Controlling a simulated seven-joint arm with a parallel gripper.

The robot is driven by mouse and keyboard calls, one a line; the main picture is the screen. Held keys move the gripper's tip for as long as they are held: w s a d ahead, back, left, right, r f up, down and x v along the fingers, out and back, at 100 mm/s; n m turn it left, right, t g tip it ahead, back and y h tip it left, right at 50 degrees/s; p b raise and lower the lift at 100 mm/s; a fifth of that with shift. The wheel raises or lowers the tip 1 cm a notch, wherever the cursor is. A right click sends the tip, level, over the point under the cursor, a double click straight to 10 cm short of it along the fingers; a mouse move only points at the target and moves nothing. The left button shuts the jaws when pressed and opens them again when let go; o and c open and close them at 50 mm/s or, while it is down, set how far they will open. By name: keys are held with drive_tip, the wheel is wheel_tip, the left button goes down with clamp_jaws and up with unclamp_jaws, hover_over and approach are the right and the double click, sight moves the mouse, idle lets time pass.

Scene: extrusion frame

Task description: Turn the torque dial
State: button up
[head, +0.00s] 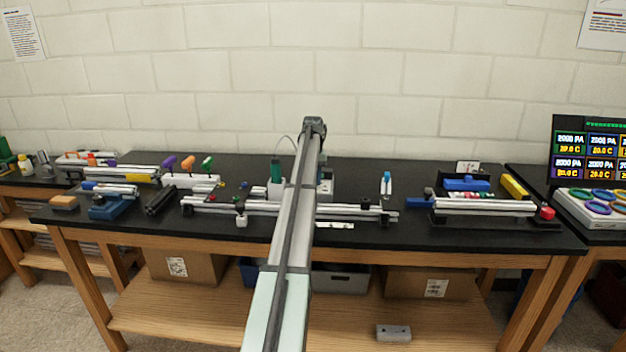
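My arm reaches from the bottom of the head view up over the middle of the bench. Its dark far end (314,126) is in front of the wall; my gripper's fingers cannot be made out and seem hidden behind the arm. I cannot pick out the torque dial for certain. A green upright tool (276,171) stands in a pale holder (275,189) just left of the arm. A small grey device (325,186) shows just right of the arm, partly covered by it. Purple, orange and green handles (188,162) stand in a white rack (191,181) farther left.
Aluminium extrusions (350,211) lie across the black bench (410,173), passing behind my arm. A blue-capped bottle (386,186) stands right of it. A fixture with a rail (485,206) is farther right, near a lit screen (592,155). The bench's back right-centre is mostly clear.

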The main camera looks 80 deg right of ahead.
drive_tip(key=m, duration=0.3)
drive_tip(key=shift+m, duration=2.3)
drive_tip(key=o, duration=1)
drive_tip(key=shift+o, duration=0.2)
drive_tip(key=shift+r, duration=0.1)
wheel_tip(320, 180, up, 14)
drive_tip(key=shift+f, duration=0.2)
